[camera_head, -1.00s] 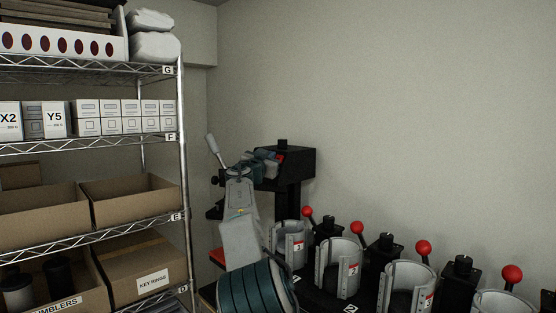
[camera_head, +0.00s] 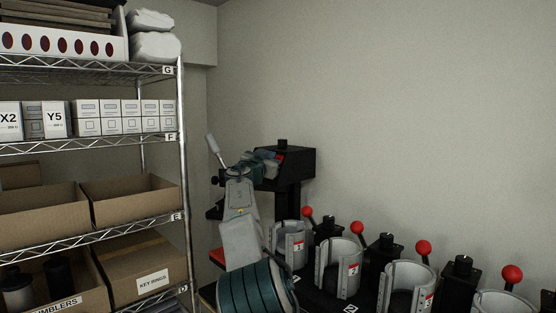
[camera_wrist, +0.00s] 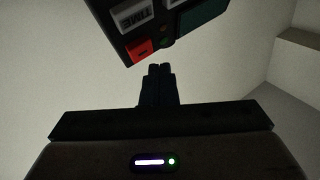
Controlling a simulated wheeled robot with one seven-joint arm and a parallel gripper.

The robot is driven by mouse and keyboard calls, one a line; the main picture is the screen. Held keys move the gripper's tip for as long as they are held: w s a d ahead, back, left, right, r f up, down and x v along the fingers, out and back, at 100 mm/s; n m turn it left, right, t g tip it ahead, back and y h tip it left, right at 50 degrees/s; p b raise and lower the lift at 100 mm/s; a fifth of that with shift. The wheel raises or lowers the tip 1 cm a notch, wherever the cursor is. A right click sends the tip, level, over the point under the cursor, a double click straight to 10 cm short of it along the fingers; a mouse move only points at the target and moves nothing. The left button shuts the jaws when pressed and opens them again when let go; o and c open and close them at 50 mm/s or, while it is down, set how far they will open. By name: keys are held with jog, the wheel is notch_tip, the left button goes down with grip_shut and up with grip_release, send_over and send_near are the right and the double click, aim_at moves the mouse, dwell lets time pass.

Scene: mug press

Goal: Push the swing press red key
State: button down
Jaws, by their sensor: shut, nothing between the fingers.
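The swing press (camera_head: 297,160) is a black machine with a light lever, at the back corner in the head view. A small red spot, the red key (camera_head: 280,157), shows on its face beside my gripper (camera_head: 270,158). In the wrist view, the press panel (camera_wrist: 128,12) is at the top, tilted, with a grey key marked TIME and the red key (camera_wrist: 139,51) at its lower corner. My gripper (camera_wrist: 160,68) is shut and empty. Its fingertips appear just below and right of the red key; I cannot tell whether they touch the panel.
Several mug presses with red ball handles, such as the one numbered 2 (camera_head: 338,268), stand in a row at the lower right. A wire shelf (camera_head: 185,190) with boxes fills the left. Bare wall (camera_head: 400,100) is behind.

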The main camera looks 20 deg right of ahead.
jog(key=shift+d+f, duration=0.1)
jog(key=shift+f, duration=0.05)
dwell(0.4)
jog(key=shift+w+d, duration=0.15)
jog(key=shift+d, duration=0.1)
jog(key=shift+w+d+f+b, duration=0.2)
jog(key=shift+d+f+b, duration=0.15)
jog(key=shift+d+b, duration=0.05)
dwell(0.8)
jog(key=shift+a, duration=0.1)
jog(key=shift+s+a+r+b, duration=0.35)
jog(key=shift+a+r, duration=0.15)
jog(key=shift+a, duration=0.15)
jog(key=s+a+r, duration=0.2)
jog(key=a+r, duration=0.1)
jog(key=a, duration=0.2)
jog(key=shift+b, duration=0.4)
